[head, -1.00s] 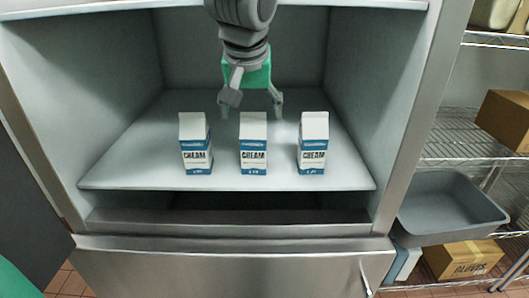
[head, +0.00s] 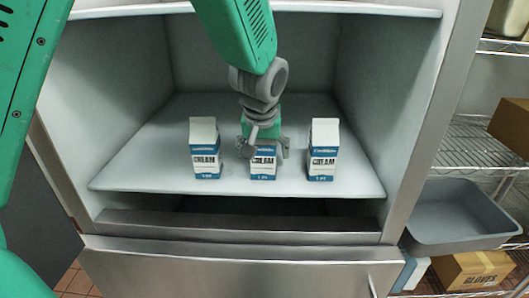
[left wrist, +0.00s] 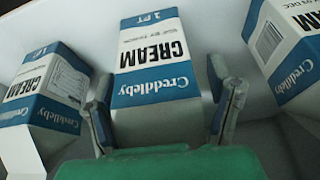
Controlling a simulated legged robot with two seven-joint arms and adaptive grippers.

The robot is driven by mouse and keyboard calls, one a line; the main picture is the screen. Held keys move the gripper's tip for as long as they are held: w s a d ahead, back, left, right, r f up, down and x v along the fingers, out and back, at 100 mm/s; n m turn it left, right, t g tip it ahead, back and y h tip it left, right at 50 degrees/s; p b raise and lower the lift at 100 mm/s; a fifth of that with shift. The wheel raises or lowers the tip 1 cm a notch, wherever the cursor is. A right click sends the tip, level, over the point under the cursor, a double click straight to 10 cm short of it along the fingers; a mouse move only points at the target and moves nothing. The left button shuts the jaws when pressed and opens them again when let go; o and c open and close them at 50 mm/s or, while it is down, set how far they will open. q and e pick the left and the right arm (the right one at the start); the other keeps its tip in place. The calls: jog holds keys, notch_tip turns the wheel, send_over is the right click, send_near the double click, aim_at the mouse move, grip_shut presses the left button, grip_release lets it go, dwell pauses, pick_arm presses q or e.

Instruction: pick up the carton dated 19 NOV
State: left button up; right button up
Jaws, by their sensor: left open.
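Three white and blue cream cartons stand upright in a row on the shelf: the left carton (head: 206,150), the middle carton (head: 263,170) and the right carton (head: 323,152). My left gripper (head: 265,150) is open at the top of the middle carton, one finger on each side, hiding its upper part in the head view. In the left wrist view the middle carton (left wrist: 152,65) sits upside down between the open fingers (left wrist: 165,105). A carton at that view's right (left wrist: 285,50) has side print ending in DEC. I cannot read 19 NOV on any carton.
The cabinet shelf (head: 140,172) is bare around the cartons, with side walls and an upper shelf (head: 340,8) enclosing the space. A wire rack to the right holds a grey bin (head: 460,225) and a box marked gloves (head: 475,270).

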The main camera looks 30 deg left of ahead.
pick_arm(q)
jog(key=c, duration=1.3)
jog(key=shift+d, duration=0.1)
jog(key=c, duration=0.3)
jog(key=shift+s, duration=0.1)
jog(key=shift+c, duration=0.3)
